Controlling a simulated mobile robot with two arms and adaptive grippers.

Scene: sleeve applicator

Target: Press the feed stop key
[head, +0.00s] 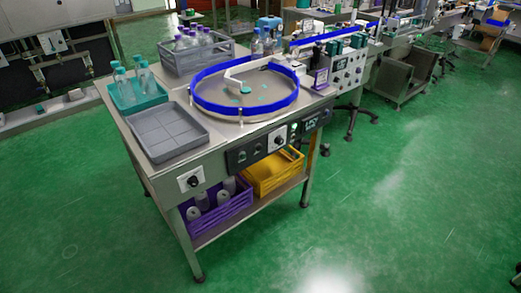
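A steel machine table (160,175) stands left of the middle in the head view, a little way off. A control panel (258,151) runs along its front edge, with dark sections, a white section with a black knob (278,141), a small green light (294,127) and a dark display (312,125). A separate white plate with a black knob (192,181) sits at the left end of the front. The keys are too small to read, so I cannot tell which is the feed stop key. Neither of my grippers is in view.
A round turntable with a blue rim (205,103), a grey tray (163,133), a teal bin of bottles (126,98) and a grey crate (185,63) are on top. Purple (210,217) and yellow (270,178) crates sit below. The green floor (400,210) in front and right is clear.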

